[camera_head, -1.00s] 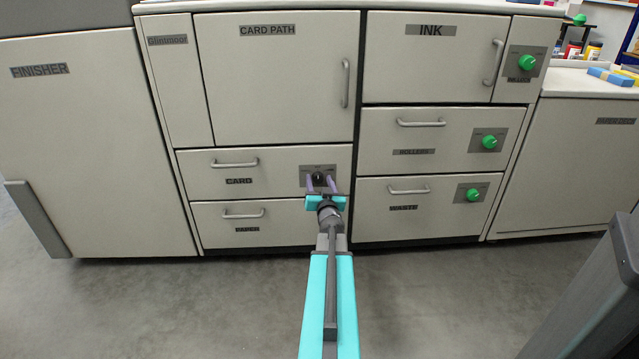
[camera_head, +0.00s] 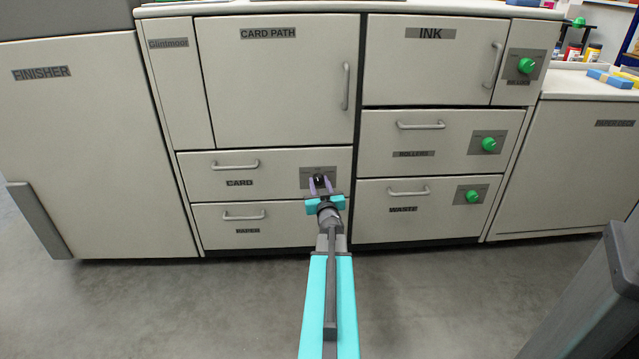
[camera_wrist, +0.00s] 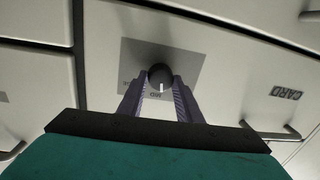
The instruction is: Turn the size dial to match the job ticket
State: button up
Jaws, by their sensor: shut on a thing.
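The size dial (camera_wrist: 160,75) is a dark round knob with a white mark, on a grey plate (camera_wrist: 190,62) with small lettering too blurred to read fully. In the head view the dial (camera_head: 319,178) sits at the right end of the CARD drawer (camera_head: 200,172). My gripper (camera_head: 319,185) is shut on the dial, with one purple finger on each side of it. In the wrist view the gripper (camera_wrist: 160,98) has its fingertips against the knob, and the white mark is at its lower edge. No job ticket is in view.
Green knobs sit on the ROLLERS drawer (camera_head: 430,135), the WASTE drawer (camera_head: 420,220) and the panel right of the INK door (camera_head: 428,70). The PAPER drawer (camera_head: 280,232) is below the dial. Grey floor (camera_head: 180,310) is open in front.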

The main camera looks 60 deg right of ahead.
jog(key=n, duration=0.4)
jog(key=shift+w+a, duration=0.1)
jog(key=shift+n+g+b, duration=0.3)
jog(key=shift+n+b, duration=0.1)
jog(key=shift+n, duration=1.2)
jog(key=o, duration=1)
jog(key=shift+o, duration=0.2)
jog(key=shift+r, duration=0.1)
jog(key=p+v, duration=0.3)
jog(key=v, duration=0.5)
jog(key=shift+a+p, duration=0.25)
jog(key=shift+p, duration=0.1)
jog(key=shift+s+a+r+p, duration=0.2)
jog(key=shift+s+p, duration=0.1)
jog(key=shift+p, duration=0.6)
